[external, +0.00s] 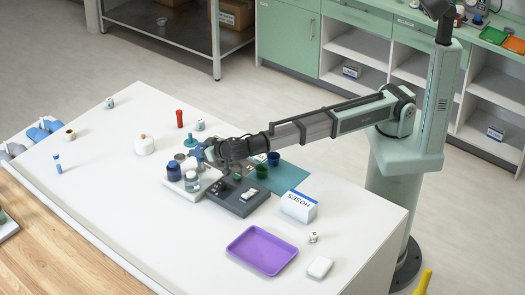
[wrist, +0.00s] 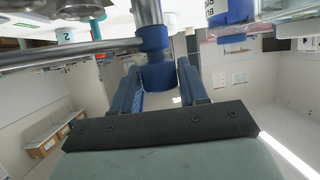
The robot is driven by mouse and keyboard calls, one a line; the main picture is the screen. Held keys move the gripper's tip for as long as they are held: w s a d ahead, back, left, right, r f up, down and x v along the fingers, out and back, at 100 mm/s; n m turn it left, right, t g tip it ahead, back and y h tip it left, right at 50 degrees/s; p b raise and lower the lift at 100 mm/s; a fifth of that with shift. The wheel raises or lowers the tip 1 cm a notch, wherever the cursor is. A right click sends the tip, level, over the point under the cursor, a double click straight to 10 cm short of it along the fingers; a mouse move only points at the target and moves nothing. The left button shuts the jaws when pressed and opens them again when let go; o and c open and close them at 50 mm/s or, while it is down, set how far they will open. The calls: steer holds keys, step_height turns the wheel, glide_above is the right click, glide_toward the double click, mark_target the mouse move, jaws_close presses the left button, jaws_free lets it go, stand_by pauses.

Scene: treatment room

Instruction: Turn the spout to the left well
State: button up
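In the wrist view a chrome pipe with a blue collar and blue end (wrist: 158,76), which looks like the spout, hangs down between the two blue fingers of my gripper (wrist: 158,66). A narrow gap shows beside the blue end, so the fingers look open around it. In the external view my gripper (external: 204,151) is low over the table, behind a dark grey block (external: 236,207) with a white piece on top. The spout is hard to make out there, partly covered by my arm. I cannot tell which hollow is the left well.
A dark blue jar (external: 173,171) and a clear jar (external: 192,182) stand close by on a white base. A green cup (external: 262,171) and a blue cup (external: 273,158) stand right of my gripper. A HOSES box (external: 298,207) and purple tray (external: 262,251) lie nearer the front.

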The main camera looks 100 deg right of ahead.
steer(key=o, duration=0.3)
steer(key=v, duration=1.4)
steer(key=shift+w+d+f, duration=0.1)
steer(key=shift+d, duration=0.05)
